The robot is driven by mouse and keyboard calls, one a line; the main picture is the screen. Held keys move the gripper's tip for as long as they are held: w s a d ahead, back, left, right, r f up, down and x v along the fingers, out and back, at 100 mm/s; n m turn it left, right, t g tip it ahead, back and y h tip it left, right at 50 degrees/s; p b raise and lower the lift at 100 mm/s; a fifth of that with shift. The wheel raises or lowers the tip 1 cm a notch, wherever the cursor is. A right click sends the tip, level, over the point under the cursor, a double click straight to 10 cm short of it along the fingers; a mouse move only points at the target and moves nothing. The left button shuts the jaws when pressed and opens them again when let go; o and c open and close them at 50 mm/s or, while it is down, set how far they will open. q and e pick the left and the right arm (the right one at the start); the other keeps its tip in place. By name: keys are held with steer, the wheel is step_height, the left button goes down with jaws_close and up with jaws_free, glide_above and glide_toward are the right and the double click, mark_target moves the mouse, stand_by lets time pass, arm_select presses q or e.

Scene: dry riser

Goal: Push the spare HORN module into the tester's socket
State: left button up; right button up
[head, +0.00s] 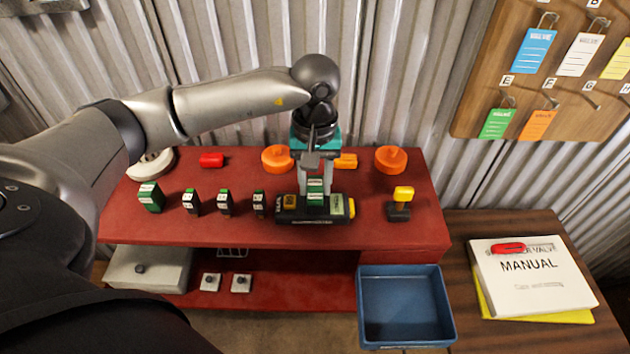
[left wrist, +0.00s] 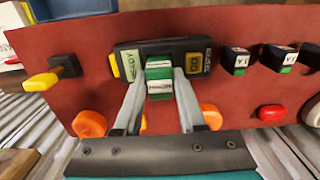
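The tester (head: 290,214), a black box with a yellow end, lies on the red bench; it also shows in the left wrist view (left wrist: 130,62). A green module (head: 316,192) with a white label stands upright at the middle of the tester; I take it for the spare HORN module, but its label (left wrist: 160,85) is too small to read surely. My left gripper (head: 316,180) points down over the tester, its fingers on either side of the module and shut on it. The socket is hidden beneath the module, so I cannot tell how deep it sits. My right gripper is out of view.
Several green-and-black modules (head: 191,202) stand left of the tester. A black block with a yellow lever (head: 401,200) stands to the right. Orange round parts (head: 390,160) lie behind. A blue tray (head: 364,310) and a manual (head: 535,275) are at the lower right.

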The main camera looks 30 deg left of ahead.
mark_target(315, 183)
arm_select(q)
steer(key=o, duration=0.4)
steer(key=shift+r, duration=0.1)
steer(key=shift+r+p, duration=0.15)
steer(key=shift+p, duration=0.15)
step_height(315, 183, up, 12)
steer(key=shift+f+b, duration=0.1)
steer(key=shift+b, duration=0.2)
